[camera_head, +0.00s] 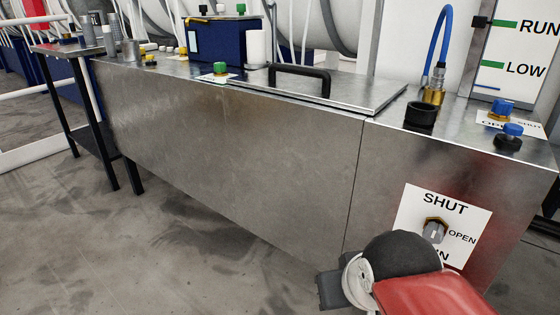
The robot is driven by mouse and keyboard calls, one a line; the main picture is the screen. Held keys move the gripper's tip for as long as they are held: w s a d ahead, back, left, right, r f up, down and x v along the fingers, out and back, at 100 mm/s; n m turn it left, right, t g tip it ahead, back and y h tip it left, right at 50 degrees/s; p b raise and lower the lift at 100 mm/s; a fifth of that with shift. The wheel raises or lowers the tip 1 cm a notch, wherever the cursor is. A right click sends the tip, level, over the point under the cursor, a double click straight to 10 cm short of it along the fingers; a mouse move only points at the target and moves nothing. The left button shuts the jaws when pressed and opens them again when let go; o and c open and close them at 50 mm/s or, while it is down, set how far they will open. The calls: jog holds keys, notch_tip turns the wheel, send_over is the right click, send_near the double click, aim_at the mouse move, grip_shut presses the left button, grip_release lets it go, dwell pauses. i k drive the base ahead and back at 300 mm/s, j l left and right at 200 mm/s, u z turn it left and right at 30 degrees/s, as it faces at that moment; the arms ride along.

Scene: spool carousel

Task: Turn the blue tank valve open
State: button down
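Two blue-topped knobs stand at the right end of the metal tank top. One blue knob (501,107) has a brass-coloured base and sits on a white label reading OPEN and SHUT. The other blue knob (511,131) has a black base and stands nearer the front edge. I cannot tell from the label which way the valve is set. My red and dark grey arm shows at bottom right, in front of the tank. A dark block at its end (331,290) may be part of my gripper; no fingertips can be made out. It is well below and left of the blue knobs, apart from them.
A grey knob (434,231) on a SHUT/OPEN plate is on the tank's front face, close to my arm. A black cup (420,116), a brass fitting with a blue hose (433,92) and a lid handle (299,77) stand on top. The floor at left is clear.

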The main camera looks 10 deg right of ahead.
aim_at(499, 107)
jog(key=z, duration=1.4)
jog(key=j+z, duration=0.35)
jog(key=k+l, duration=0.05)
jog(key=l, duration=0.05)
